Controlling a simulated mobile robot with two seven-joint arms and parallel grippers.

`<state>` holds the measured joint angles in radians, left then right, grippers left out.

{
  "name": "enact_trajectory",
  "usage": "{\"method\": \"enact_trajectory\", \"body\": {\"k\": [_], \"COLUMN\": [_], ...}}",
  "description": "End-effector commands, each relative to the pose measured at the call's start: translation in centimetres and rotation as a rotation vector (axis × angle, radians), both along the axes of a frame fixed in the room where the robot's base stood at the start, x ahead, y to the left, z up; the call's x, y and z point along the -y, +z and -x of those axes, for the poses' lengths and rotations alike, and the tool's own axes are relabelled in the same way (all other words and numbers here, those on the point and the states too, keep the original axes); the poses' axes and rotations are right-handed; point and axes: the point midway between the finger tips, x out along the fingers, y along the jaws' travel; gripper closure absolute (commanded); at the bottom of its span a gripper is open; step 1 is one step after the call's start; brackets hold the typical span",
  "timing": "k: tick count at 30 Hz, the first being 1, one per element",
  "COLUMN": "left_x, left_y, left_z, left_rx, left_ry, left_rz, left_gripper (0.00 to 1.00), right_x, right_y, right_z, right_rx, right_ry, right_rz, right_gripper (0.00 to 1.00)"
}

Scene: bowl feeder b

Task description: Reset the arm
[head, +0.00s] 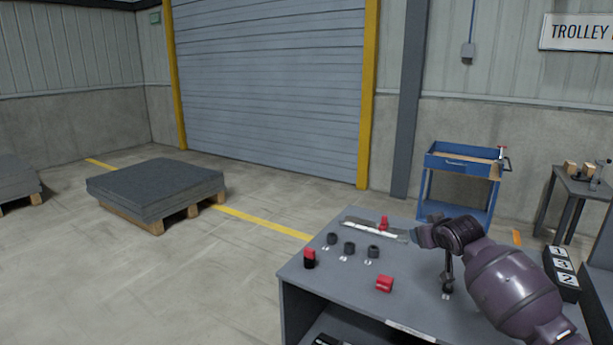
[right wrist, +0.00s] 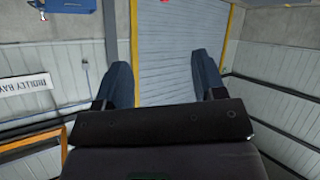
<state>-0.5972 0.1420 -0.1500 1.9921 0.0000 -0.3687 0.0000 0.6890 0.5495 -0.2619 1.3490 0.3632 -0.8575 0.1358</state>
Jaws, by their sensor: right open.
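My right arm comes in from the right in the head view and reaches over the back right of the grey table (head: 335,277). My right gripper (head: 417,237) points left above the table. In the right wrist view the gripper (right wrist: 163,70) has its two dark blue fingers well apart, with nothing between them. The picture there is upside down and looks toward the shutter door. A dark upright thing (head: 447,280) stands on the table below my wrist, partly hidden by my arm. My left gripper is not in view.
On the table are a red block (head: 384,284), a black and red cylinder (head: 310,259), three small black pieces (head: 349,248) and a red piece (head: 384,223) by a pale strip (head: 370,229). Black number blocks (head: 562,267) lie right. A blue trolley (head: 461,162) stands behind.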

Motion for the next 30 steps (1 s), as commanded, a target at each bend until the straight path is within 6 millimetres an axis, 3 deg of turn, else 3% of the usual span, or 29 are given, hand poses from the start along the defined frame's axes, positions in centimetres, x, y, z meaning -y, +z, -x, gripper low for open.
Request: {"method": "enact_trajectory", "body": {"k": [1, 6, 13, 22, 30], "left_x": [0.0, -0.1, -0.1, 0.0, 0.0], "left_y": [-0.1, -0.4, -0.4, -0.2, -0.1], "left_z": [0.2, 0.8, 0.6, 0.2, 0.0], "left_rx": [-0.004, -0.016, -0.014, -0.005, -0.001], "left_ry": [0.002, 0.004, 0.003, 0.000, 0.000], "left_rz": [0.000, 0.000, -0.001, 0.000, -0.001], "left_gripper": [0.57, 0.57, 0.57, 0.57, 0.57], "right_x": [-1.2, -4.0, -6.1, -6.4, -5.3], "right_y": [-1.4, -4.8, -9.0, -13.9, -19.2], "right_z": [1.3, 5.7, 12.9, 23.0, 32.8], "right_rx": [0.037, 0.164, 0.271, 0.306, 0.205], "right_ry": [0.033, 0.115, 0.159, 0.123, 0.025], "right_rz": [0.005, 0.023, 0.016, -0.019, -0.062], "right_gripper": [0.36, 0.36, 0.36, 0.36, 0.36]}}
